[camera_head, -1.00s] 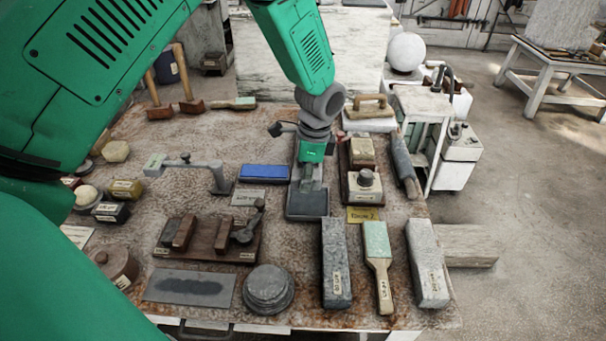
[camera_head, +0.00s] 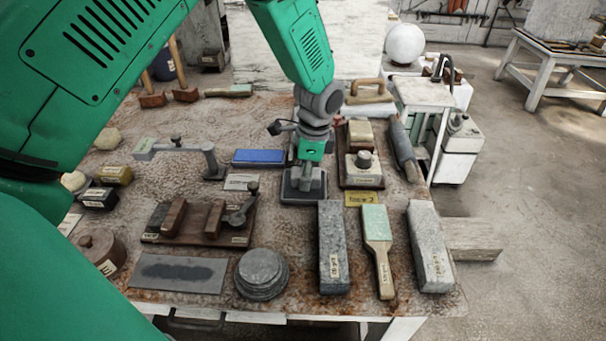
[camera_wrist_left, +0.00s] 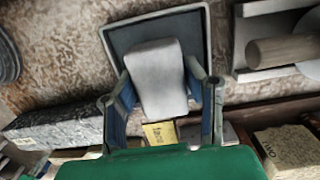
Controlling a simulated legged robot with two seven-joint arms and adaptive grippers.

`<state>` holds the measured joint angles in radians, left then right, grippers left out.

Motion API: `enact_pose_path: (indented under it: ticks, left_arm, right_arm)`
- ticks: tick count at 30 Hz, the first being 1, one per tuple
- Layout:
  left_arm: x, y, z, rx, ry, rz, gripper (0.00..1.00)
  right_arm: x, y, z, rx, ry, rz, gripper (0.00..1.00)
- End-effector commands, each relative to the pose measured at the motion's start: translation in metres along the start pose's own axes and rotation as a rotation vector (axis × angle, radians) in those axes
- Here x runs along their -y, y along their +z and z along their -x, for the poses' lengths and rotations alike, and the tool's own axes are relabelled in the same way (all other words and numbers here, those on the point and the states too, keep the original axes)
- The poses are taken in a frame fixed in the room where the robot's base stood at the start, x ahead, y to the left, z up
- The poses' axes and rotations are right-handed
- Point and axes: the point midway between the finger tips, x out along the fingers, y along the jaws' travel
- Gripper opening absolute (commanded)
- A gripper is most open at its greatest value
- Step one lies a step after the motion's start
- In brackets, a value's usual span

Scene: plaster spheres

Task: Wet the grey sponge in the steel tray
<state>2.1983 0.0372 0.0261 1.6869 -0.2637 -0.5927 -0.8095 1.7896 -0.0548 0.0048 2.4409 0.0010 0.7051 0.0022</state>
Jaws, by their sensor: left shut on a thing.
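The grey sponge (camera_wrist_left: 157,80) is a pale block with rounded corners, between the two fingers of my left gripper (camera_wrist_left: 162,75) in the left wrist view. That gripper is shut on it. In the head view my left gripper (camera_head: 305,178) points down over the steel tray (camera_head: 303,201), a dark shallow square tray with a lighter rim. The tray (camera_wrist_left: 124,36) also shows behind the sponge in the left wrist view. The sponge is over or inside the tray; I cannot tell whether it touches the bottom. The sponge is mostly hidden in the head view. My right gripper is out of view.
A blue block (camera_head: 258,157) lies left of the tray. A wooden board with blocks (camera_head: 362,178) is close on its right. A yellow label (camera_head: 359,199), a grey stone bar (camera_head: 333,245) and a green-headed brush (camera_head: 378,235) are in front. A wooden clamp board (camera_head: 198,220) is front left.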

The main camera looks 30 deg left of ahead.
Motion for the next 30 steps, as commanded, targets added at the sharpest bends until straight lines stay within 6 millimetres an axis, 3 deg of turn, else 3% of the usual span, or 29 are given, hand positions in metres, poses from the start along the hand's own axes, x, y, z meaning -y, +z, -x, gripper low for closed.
enact_pose_path:
  ticks: [30]
  left_arm:
    - [0.002,0.0014,-0.0104,-0.003,0.001,0.0,0.15]
  right_arm:
    - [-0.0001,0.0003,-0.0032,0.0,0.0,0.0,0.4]
